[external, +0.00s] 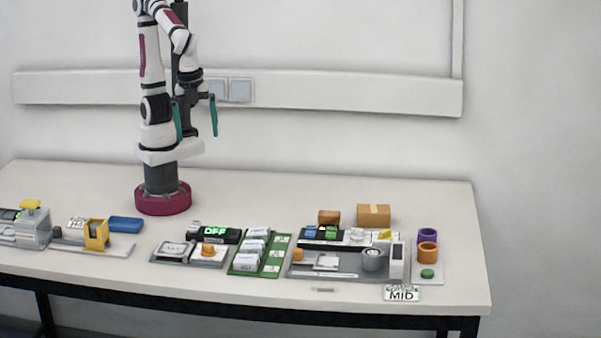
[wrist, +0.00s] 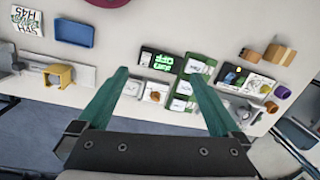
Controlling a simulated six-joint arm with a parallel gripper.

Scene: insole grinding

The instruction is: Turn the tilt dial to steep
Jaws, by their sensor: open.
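Two orange knobs show in the external view, and I cannot read which is the tilt dial. One orange knob (external: 208,249) sits on a grey panel below a green "OFF" display (external: 215,231). The other orange knob (external: 298,255) is at the left of the large grey station. A sign reading "MID" (external: 402,293) stands at that station's front right. My gripper (external: 197,135) is raised well above the table's back left, teal fingers apart and empty. In the wrist view my gripper (wrist: 158,76) is open, with the panel's orange knob (wrist: 155,96) seen between the fingers.
A green tray (external: 274,267) with white packs stands between the panel and the grey station (external: 330,275). Purple and orange cups (external: 427,252), a green button (external: 427,273) and cardboard boxes (external: 373,215) are at right. A yellow holder (external: 96,235) and blue block (external: 126,224) are left. The back middle is clear.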

